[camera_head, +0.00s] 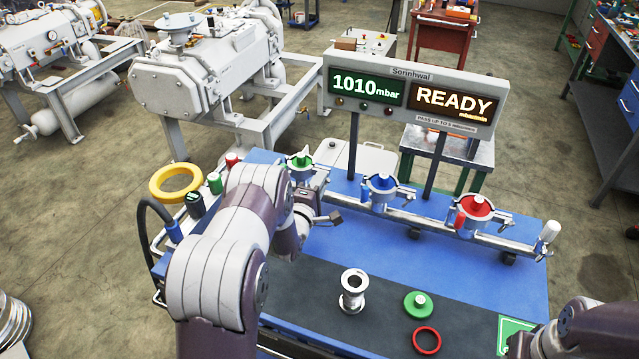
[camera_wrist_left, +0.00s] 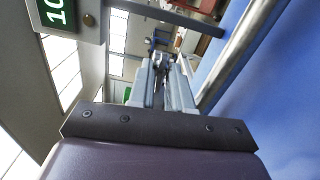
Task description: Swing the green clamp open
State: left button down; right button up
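The green clamp (camera_head: 300,162) is at the left end of the metal pipe, a green disc in a metal ring. My left arm reaches up to it from the front and hides its near side. My left gripper is just right of and below the green disc, its fingertips mostly hidden in the head view. In the left wrist view the two grey fingers of my left gripper (camera_wrist_left: 163,78) lie close together, with small metal parts showing at their tips. Whether they grip these parts is unclear. My right arm shows at the lower right, its fingers out of view.
A blue-disc clamp (camera_head: 380,182) and a red-disc clamp (camera_head: 476,206) sit further along the pipe. The display (camera_head: 412,95) stands behind on two posts. A metal fitting (camera_head: 354,290), a green cap (camera_head: 418,304) and a red ring (camera_head: 427,340) lie on the dark mat.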

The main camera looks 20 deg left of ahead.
dwell(0.3)
pick_arm(q)
jog(key=shift+n+b, duration=1.15)
jog(key=shift+n, duration=2.75)
jog(key=shift+s, duration=0.15)
